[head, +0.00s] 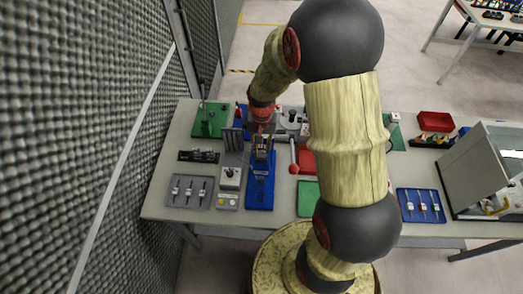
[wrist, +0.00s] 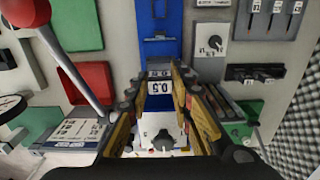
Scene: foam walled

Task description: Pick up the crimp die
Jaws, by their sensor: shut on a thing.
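The crimp die (wrist: 160,87) is a small block with a white label that seems to read 0.5. In the wrist view it sits between the two fingertips of my gripper (wrist: 162,78), which is shut on it. In the head view my gripper (head: 262,146) points down over the upper end of a long blue board (head: 260,192). The same blue board shows beyond the fingertips in the wrist view (wrist: 160,22). My fingers hide much of the die, and I cannot tell whether it touches anything below.
A lever with a red knob (head: 293,168) stands close right of my gripper. A switch box (head: 230,178), a grey tool tray (head: 188,191) and a green board (head: 210,120) lie left. A foam wall (head: 80,130) borders the table's left side. A grey cabinet (head: 472,170) stands right.

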